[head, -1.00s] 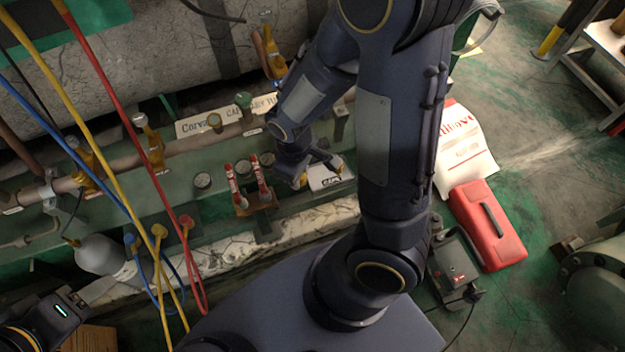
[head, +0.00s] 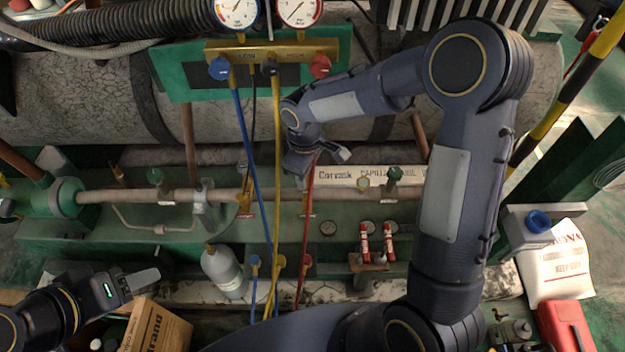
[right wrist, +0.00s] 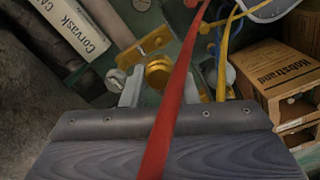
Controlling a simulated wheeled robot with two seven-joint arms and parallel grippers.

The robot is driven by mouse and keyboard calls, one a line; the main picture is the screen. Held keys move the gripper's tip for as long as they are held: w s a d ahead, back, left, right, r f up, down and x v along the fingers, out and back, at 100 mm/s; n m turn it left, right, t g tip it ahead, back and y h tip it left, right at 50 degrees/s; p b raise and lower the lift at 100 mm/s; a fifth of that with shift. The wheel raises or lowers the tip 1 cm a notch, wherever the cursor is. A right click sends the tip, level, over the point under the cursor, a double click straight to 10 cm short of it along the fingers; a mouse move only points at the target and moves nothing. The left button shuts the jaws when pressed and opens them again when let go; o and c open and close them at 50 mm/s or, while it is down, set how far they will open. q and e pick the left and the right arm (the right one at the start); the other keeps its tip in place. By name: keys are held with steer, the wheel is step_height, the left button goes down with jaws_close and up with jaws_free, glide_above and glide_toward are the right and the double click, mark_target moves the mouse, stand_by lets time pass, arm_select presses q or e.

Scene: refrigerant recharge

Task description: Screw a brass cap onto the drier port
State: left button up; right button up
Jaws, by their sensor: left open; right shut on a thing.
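My right gripper (head: 302,182) hangs over the pipe, partly hidden by its own wrist and the red hose. In the right wrist view, its grey fingers (right wrist: 156,88) are shut on a round brass cap (right wrist: 158,72). The red hose crosses close in front of it there. I cannot tell whether the cap touches any port, and I cannot make out the drier port for certain. The copper pipe line (head: 140,195) runs behind the hoses. My left gripper (head: 146,273) is open and empty at the lower left, beside a cardboard box.
The blue hose (head: 255,170), yellow hose (head: 277,150) and red hose (head: 309,210) hang from the gauge manifold (head: 275,50) near my right gripper. A grey bottle (head: 224,272), red-white tubes (head: 376,243) and a cardboard box (head: 158,328) stand lower down.

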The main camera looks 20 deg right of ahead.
mark_target(306, 198)
step_height(306, 198, down, 7)
steer(key=b, duration=0.5)
steer(key=shift+r, duration=0.4)
stand_by(0.5)
steer(key=shift+f+b, duration=0.6)
steer(key=shift+f, duration=0.45)
stand_by(0.6)
